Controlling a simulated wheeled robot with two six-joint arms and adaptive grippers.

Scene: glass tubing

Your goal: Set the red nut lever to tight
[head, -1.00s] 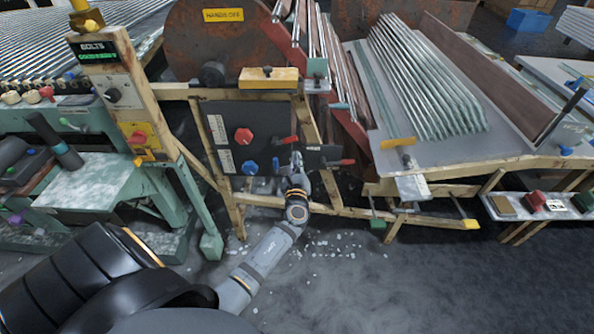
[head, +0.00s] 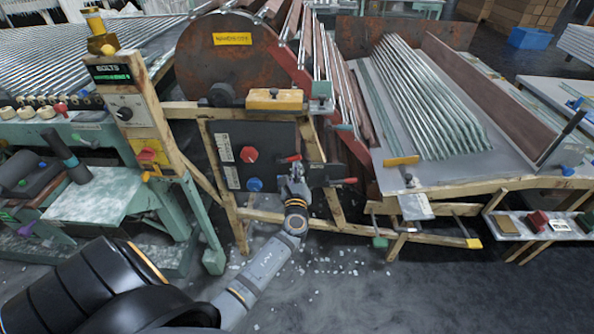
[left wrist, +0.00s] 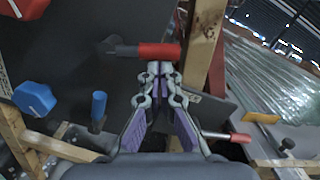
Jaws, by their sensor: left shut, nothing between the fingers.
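A lever with a red handle (head: 290,159) lies nearly level at the upper right of a dark panel (head: 277,134). It also shows as a thick red grip (left wrist: 158,51) in the left wrist view. My left gripper (head: 295,166) is shut and empty. Its fingertips (left wrist: 158,70) are just below the red grip in the wrist view; I cannot tell whether they touch it. A second red-handled lever (head: 343,181) is lower right, also in the wrist view (left wrist: 228,137). I cannot tell which lever is the nut lever. My right gripper is not in view.
The panel bears a red knob (head: 249,154) and a blue knob (head: 254,184). A blue-tipped peg (left wrist: 98,105) stands left of the fingers. A wooden post (left wrist: 203,45) rises close on the right. Glass tubes (head: 425,100) lie on the right rack.

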